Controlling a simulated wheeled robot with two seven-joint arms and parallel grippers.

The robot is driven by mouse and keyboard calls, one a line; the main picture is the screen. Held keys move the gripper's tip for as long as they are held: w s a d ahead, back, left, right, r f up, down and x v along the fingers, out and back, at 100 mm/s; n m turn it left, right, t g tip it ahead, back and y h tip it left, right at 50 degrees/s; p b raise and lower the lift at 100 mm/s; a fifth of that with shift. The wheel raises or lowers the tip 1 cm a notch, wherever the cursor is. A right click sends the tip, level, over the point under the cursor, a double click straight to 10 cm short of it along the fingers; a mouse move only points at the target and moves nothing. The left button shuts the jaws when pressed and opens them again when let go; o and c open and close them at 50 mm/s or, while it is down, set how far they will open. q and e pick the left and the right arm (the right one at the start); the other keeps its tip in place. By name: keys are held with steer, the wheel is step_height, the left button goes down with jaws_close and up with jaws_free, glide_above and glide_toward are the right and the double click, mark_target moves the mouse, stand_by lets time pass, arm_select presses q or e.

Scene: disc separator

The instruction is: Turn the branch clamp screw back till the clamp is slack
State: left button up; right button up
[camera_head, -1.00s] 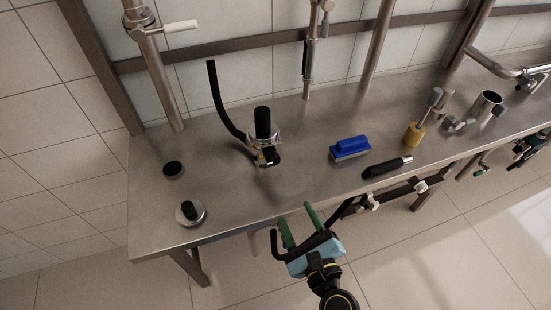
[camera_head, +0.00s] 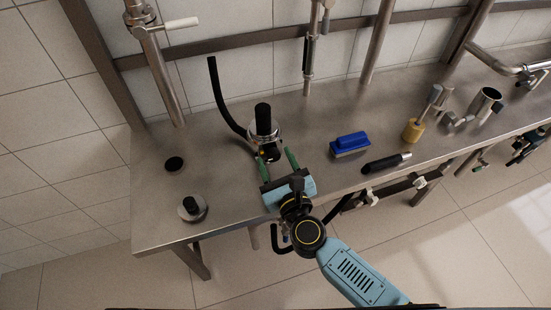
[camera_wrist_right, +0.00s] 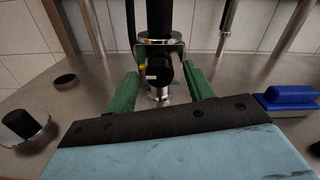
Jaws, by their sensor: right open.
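A steel fitting with a black upright cylinder (camera_head: 263,118) stands on the steel bench, with a black hose rising behind it. The branch clamp (camera_wrist_right: 172,46) is a metal band around the fitting. Its dark, round-ended screw part (camera_wrist_right: 158,73) faces the wrist camera. My right gripper (camera_head: 277,161) is open, its green fingers pointing at the fitting from the bench's front side. In the right wrist view the fingers (camera_wrist_right: 161,80) stand left and right of the screw part, with gaps visible and nothing held. Whether the clamp is tight cannot be told. My left gripper is not in view.
A blue brush (camera_head: 350,145) lies right of the fitting, with a black-handled tool (camera_head: 386,163) near the front edge. A yellow-based tool (camera_head: 413,131) stands farther right. A black disc (camera_head: 175,164) and a knobbed steel piece (camera_head: 192,208) lie left, with bare bench between.

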steer(key=shift+w+a, duration=0.15)
steer(key=shift+w, duration=0.15)
steer(key=c, duration=1)
